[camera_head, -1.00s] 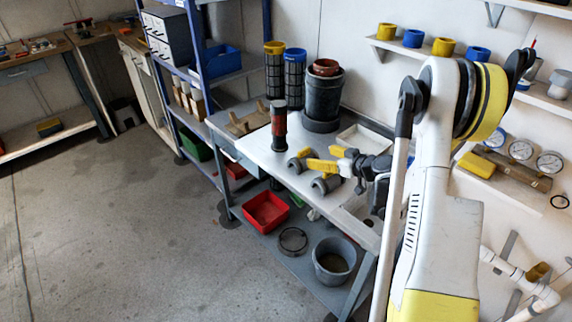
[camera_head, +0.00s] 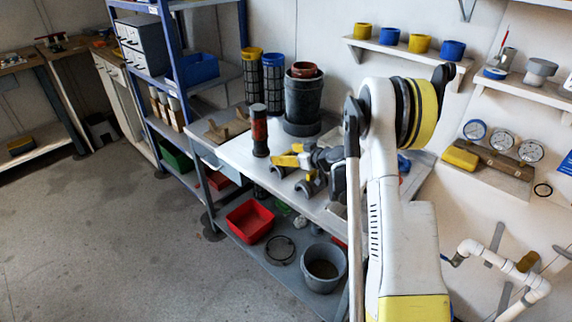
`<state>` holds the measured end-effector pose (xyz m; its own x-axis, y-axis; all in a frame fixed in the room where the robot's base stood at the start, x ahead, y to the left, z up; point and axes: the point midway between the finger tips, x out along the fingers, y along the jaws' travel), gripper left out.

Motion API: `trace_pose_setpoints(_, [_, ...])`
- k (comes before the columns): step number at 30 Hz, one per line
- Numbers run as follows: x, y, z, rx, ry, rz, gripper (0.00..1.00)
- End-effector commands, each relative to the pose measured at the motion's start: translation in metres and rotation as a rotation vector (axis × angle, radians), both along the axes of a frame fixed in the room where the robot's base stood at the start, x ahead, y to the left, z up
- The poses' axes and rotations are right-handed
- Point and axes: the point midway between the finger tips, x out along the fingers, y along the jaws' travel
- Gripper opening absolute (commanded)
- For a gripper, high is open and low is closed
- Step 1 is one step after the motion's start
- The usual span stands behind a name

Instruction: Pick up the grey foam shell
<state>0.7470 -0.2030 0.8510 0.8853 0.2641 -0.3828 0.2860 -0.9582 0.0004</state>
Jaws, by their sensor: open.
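One grey shell (camera_head: 282,170) is at left and the other grey shell (camera_head: 310,187) is nearer the front edge. Either could be the foam shell. My white and yellow arm hides the right part of the bench.
A dark red-banded cylinder (camera_head: 260,132) stands left of my gripper. A dark grey pot (camera_head: 303,98) and yellow- and blue-topped filter cylinders stand behind. A red bin (camera_head: 250,220) and grey bucket (camera_head: 323,267) are on the lower shelf. The floor at left is clear.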

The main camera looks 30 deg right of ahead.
Motion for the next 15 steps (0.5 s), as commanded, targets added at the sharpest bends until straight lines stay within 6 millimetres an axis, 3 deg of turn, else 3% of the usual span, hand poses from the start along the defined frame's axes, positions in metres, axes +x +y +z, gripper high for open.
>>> trace_pose_setpoints(1, [-0.0001,0.0000,0.0003,0.000,0.000,0.000,0.71])
trace_pose_setpoints(6, [-0.0003,-0.0002,0.0002,0.000,0.000,0.000,0.23])
trace_pose_setpoints(15, [-0.0003,-0.0002,0.0004,0.000,0.000,0.000,0.23])
